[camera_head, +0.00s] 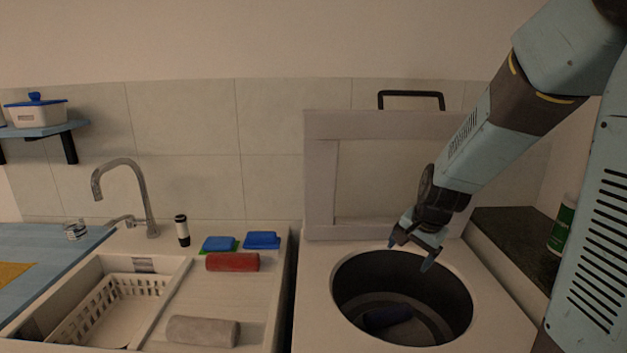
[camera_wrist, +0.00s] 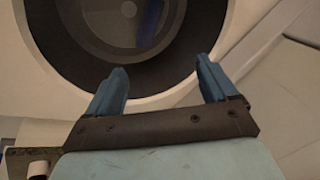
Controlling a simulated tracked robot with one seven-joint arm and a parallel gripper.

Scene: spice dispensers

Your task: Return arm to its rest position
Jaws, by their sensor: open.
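My gripper (camera_head: 410,255) is open and empty, with its two blue fingers apart. In the head view it hangs over the back rim of a round dark opening (camera_head: 356,268) in a white top-loading unit. The arm reaches in from the upper right. In the wrist view my gripper (camera_wrist: 160,85) points toward the same round opening (camera_wrist: 75,45), with nothing between the fingers. A dark blue object (camera_head: 388,316) lies at the bottom of the opening in the head view.
A raised lid (camera_head: 320,180) stands behind the opening. To the left are a sink with a white basket (camera_head: 115,310), a faucet (camera_head: 140,190), blue sponges (camera_head: 262,240), a red roll (camera_head: 232,262) and a grey roll (camera_head: 203,331). A green bottle (camera_head: 563,228) stands right.

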